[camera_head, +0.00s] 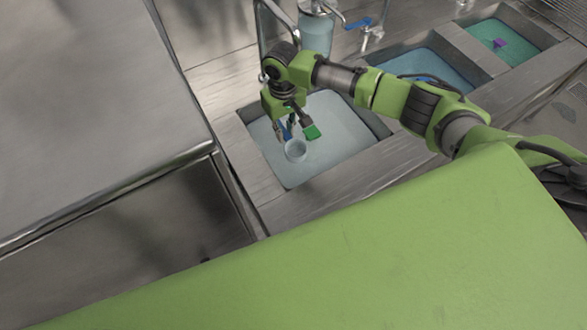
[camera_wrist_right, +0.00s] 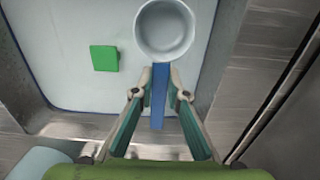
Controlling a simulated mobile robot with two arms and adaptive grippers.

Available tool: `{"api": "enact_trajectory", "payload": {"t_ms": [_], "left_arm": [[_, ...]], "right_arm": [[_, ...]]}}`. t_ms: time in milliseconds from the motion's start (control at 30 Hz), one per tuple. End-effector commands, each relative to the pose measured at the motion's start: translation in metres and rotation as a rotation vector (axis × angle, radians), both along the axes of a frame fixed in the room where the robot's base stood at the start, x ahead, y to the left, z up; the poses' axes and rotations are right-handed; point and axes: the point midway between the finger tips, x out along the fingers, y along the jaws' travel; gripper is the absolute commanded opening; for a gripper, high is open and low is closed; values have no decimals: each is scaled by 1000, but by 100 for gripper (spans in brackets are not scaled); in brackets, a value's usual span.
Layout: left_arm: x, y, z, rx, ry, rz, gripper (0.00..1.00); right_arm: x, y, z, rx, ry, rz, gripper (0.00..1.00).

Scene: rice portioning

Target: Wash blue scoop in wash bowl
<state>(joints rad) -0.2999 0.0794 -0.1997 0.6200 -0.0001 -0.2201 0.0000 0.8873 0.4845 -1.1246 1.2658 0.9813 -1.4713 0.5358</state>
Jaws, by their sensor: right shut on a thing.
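The blue scoop has a flat blue handle (camera_wrist_right: 158,105) that meets a round whitish cup (camera_wrist_right: 165,30) at its rim. In the head view the cup (camera_head: 296,151) is over or in the left sink basin, which holds pale water and looks like the wash bowl (camera_head: 345,128). I cannot tell whether the cup touches the water. My right gripper (camera_wrist_right: 160,82) is shut on the blue handle, one finger on each side. In the head view my right gripper (camera_head: 288,129) points down into the basin. My left gripper is not in view.
A green block (camera_head: 311,132) is in the same basin, beside the cup. A middle basin (camera_head: 440,62) holds blue water, and a right basin (camera_head: 520,38) holds green water with a purple object (camera_head: 499,43). A tap (camera_head: 258,35) stands behind. A steel counter (camera_head: 80,80) is at left.

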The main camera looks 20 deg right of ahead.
Motion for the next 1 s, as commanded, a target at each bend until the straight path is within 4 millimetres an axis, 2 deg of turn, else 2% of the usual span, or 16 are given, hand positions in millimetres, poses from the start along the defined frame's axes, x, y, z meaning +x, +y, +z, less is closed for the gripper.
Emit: {"api": "enact_trajectory", "payload": {"t_ms": [33, 467, 767, 1000], "left_arm": [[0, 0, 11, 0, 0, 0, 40], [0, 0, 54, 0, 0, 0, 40], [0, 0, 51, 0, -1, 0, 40], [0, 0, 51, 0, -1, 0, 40]], "right_arm": [[0, 0, 10, 0, 0, 0, 0], [-1, 0, 51, 1, 1, 0, 0], [0, 0, 72, 1, -1, 0, 0], [2, -1, 76, 0, -4, -2, 0]]}}
